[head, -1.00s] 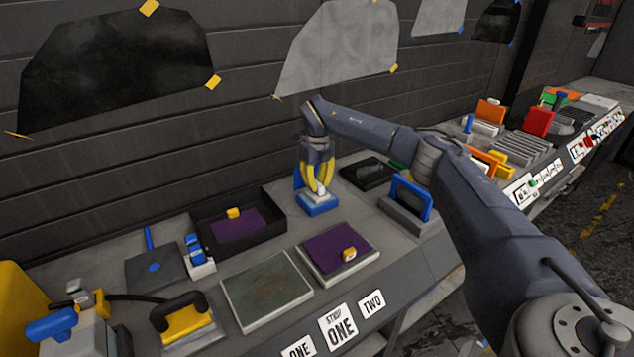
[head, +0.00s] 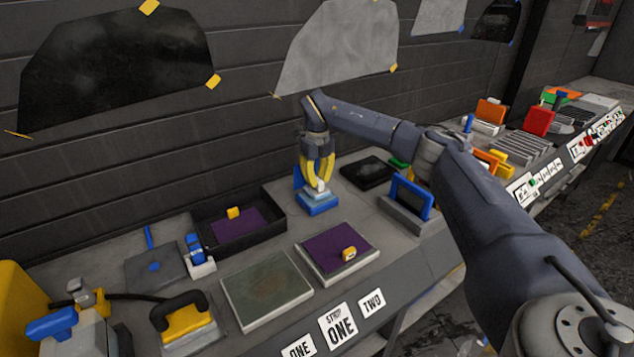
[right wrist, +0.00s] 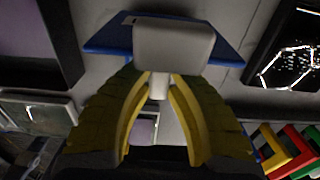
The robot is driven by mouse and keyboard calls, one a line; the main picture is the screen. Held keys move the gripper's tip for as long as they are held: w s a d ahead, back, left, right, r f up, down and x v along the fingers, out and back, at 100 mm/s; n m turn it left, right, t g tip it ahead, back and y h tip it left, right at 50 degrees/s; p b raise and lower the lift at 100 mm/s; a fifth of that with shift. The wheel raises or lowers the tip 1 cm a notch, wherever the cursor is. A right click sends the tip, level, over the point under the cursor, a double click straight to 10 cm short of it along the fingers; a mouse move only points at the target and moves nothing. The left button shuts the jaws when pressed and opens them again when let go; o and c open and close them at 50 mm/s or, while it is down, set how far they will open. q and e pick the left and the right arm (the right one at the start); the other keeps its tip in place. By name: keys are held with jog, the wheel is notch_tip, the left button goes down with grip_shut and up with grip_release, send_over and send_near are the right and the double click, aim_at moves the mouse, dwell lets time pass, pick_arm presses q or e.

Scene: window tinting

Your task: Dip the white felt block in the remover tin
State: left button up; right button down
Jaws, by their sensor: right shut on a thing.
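My right gripper (head: 318,180) points down with its yellow fingers shut on the pale knob of the white felt block (head: 319,187). The block is upright, directly over the blue remover tin (head: 317,208) on the bench. In the right wrist view the white block (right wrist: 173,45) sits between the fingertips, with the blue tin (right wrist: 108,37) behind it. The block's lower edge is close to the tin's top; I cannot tell whether it touches. A blue upright part stands behind the fingers, partly hidden. My left gripper is not in view.
A black tray (head: 270,243) with a purple sheet lies left of the tin. A purple-topped board (head: 325,262) with a yellow tab lies in front. A dark pad (head: 368,171) and a blue-framed stand (head: 412,197) are to the right, near my arm.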

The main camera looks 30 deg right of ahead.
aim_at(317, 178)
jog(key=shift+r, duration=2.75)
jog(key=shift+a, duration=0.1)
